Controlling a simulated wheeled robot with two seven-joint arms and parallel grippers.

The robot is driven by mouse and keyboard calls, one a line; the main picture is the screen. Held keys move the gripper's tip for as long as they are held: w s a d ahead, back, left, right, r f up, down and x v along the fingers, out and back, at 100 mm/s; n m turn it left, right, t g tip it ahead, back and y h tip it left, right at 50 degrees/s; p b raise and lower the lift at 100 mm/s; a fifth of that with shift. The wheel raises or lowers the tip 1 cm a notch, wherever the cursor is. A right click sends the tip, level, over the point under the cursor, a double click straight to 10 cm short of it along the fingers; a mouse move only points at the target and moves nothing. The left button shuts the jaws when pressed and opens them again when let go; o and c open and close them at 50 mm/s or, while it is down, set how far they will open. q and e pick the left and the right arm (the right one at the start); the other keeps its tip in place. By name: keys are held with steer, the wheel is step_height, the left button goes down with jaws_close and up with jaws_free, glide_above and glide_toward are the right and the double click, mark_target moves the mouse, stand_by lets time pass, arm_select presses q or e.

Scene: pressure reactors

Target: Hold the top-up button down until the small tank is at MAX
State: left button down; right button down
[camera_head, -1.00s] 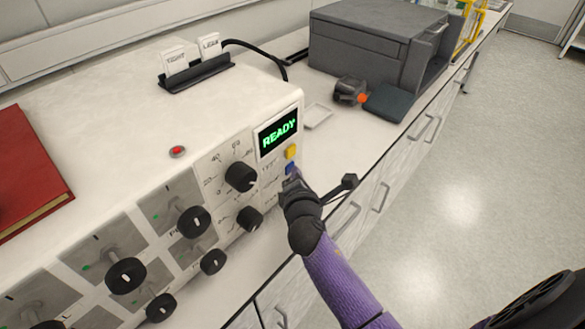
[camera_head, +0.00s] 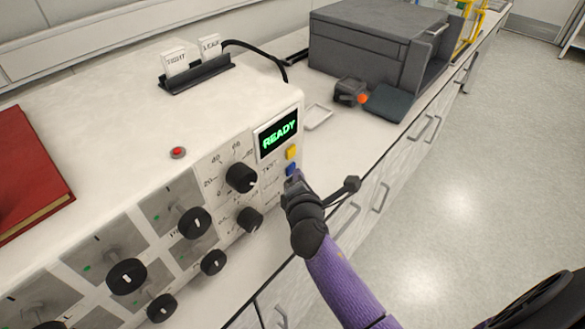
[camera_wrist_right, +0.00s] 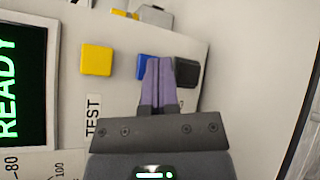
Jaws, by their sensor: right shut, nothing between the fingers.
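A control panel on the white machine (camera_head: 110,110) has a yellow button (camera_head: 291,152) and a blue button (camera_head: 290,169) under its screen. The wrist view shows the yellow button (camera_wrist_right: 96,60), the blue button (camera_wrist_right: 144,62) partly covered by my fingers, and a black button (camera_wrist_right: 187,71). No top-up label is readable. My right gripper (camera_head: 294,177) is shut and empty; in the wrist view its purple fingertips (camera_wrist_right: 159,62) overlap the blue button's edge beside the black one. I cannot tell whether they touch. No small tank is identifiable. My left gripper is not in view.
The green screen (camera_head: 278,136) reads READY. Black knobs (camera_head: 241,177) project from the panel. A grey box-like device (camera_head: 375,45) stands on the counter behind.

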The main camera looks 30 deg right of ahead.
steer(key=shift+s+d, duration=0.2)
steer(key=shift+s, duration=0.35)
steer(key=shift+s+d+p, duration=0.3)
steer(key=shift+s+p, duration=0.05)
steer(key=shift+s, duration=0.3)
steer(key=shift+s+d+p, duration=0.25)
steer(key=shift+s+p, duration=0.1)
steer(key=shift+s, duration=0.3)
steer(key=shift+s+d, duration=0.2)
steer(key=shift+s, duration=0.35)
steer(key=shift+s+d, duration=0.2)
steer(key=shift+s, duration=0.3)
